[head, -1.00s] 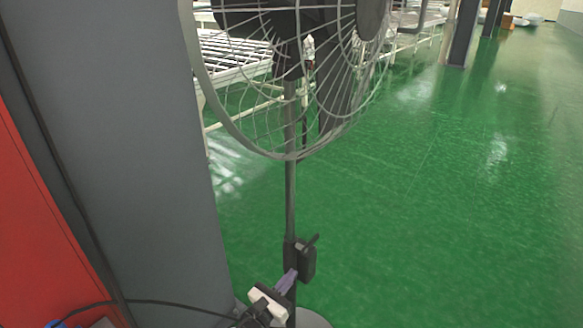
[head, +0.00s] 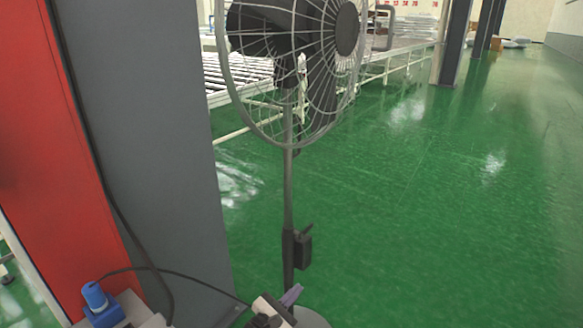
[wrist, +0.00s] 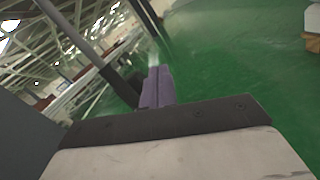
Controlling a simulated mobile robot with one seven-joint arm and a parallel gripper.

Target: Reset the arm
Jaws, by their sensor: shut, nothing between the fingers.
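My gripper (head: 291,295) shows at the bottom middle of the head view. Its purple fingers are together and hold nothing. The wrist view also shows the purple fingers (wrist: 156,88) shut, pointing over the green floor with nothing between them. A grey pedestal fan (head: 347,28) stands close beyond the gripper. Its pole (head: 288,190) rises just behind the fingers in the head view, and its round base is partly hidden by the gripper. I cannot tell the exact gap between gripper and fan. Most of my arm is out of view.
A grey column (head: 140,130) with a red side (head: 50,150) stands close on the left. Behind the fan is a white roller conveyor (head: 225,82). Dark posts (head: 453,45) stand farther back. The green floor (head: 430,220) to the right is clear.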

